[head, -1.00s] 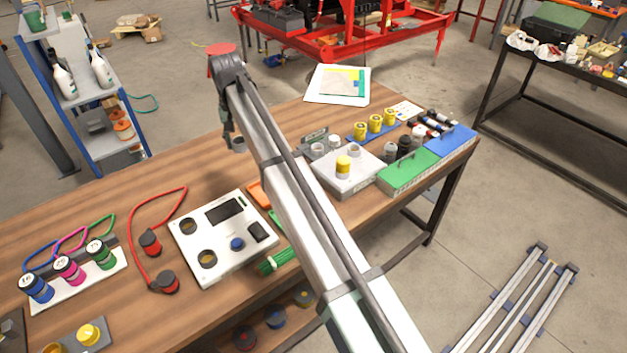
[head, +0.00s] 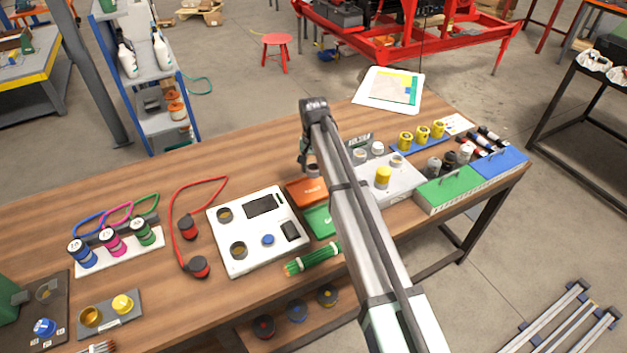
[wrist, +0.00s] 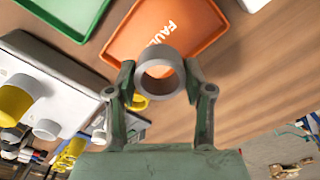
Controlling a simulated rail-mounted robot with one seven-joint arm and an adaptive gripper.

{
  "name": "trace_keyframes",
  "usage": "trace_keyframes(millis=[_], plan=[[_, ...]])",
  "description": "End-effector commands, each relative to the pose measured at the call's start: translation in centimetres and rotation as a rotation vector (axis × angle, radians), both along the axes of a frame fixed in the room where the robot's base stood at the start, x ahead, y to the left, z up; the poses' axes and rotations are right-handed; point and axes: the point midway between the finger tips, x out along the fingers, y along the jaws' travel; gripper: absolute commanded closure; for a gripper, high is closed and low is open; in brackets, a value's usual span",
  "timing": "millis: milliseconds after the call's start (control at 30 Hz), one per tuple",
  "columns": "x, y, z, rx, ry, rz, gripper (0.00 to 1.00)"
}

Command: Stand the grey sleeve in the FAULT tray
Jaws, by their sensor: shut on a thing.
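The grey sleeve (wrist: 159,52) is a short, thick ring held between the two fingertips of my gripper (wrist: 160,76) in the wrist view. My gripper is shut on it, and I look into its round opening. The orange FAULT tray (wrist: 190,22) lies beyond the sleeve in that view, with its lettering partly covered by the ring. In the head view, the FAULT tray (head: 299,190) lies on the wooden bench, partly hidden by my arm. My gripper (head: 308,163) and the sleeve (head: 313,171) are above the bench by the tray's far side; the exact height is unclear.
A green tray (head: 318,221) lies in front of the orange one. A white panel (head: 222,243) is to the left, and a grey block with a yellow part (head: 383,177) is to the right. Bare bench (head: 260,150) lies behind the trays.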

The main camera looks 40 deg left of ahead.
Motion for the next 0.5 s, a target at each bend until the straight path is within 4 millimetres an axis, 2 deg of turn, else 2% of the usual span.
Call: trace_keyframes(millis=[100, 500], plan=[[0.0, 0.0, -1.9, -0.001, 0.001, 0.0, 0.72], [0.0, 0.0, -5.1, 0.0, 0.0, 0.0, 0.72]])
